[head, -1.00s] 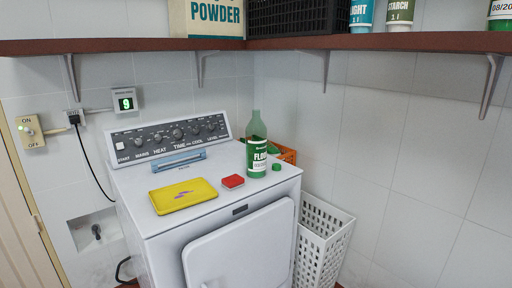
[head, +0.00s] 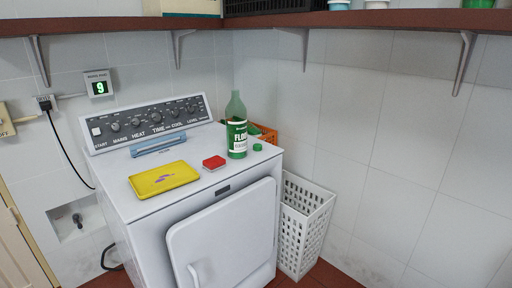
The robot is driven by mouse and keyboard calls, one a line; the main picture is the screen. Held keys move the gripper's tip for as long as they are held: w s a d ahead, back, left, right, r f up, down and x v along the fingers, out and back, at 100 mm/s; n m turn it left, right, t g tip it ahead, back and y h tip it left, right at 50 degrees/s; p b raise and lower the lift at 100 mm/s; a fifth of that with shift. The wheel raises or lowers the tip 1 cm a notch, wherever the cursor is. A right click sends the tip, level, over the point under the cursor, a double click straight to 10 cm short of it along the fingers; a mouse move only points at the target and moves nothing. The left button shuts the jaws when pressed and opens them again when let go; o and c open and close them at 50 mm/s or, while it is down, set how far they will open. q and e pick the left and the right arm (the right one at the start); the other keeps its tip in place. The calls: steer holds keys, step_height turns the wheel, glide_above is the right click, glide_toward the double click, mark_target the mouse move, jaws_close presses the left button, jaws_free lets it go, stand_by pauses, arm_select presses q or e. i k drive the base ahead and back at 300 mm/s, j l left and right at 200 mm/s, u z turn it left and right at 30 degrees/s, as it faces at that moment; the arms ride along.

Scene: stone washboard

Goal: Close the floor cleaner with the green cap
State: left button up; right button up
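The floor cleaner (head: 237,128) is a translucent green bottle with a white and green label. It stands upright on the top of the white washing machine (head: 138,205), near the right edge. Its narrow neck shows no cap on it. The green cap (head: 257,147) lies on the machine top just right of the bottle, apart from it. Neither of my grippers is in the head view.
A yellow flat case (head: 150,182) and a small red box (head: 214,163) lie left of the bottle. An orange basket (head: 268,135) is behind it. A white laundry basket (head: 304,225) stands on the floor at right. A brown shelf (head: 330,20) runs above.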

mark_target(236, 111)
steer(key=i+l+u, duration=0.15)
steer(key=u, duration=0.75)
steer(key=i+l+u, duration=0.1)
steer(key=l+u, duration=0.45)
steer(key=l, duration=0.3)
steer(key=i+l+u, duration=0.15)
steer(key=l, duration=0.3)
steer(key=l+u, duration=0.1)
steer(key=l, duration=1.85)
steer(key=i+u, duration=0.05)
steer(key=i, duration=0.05)
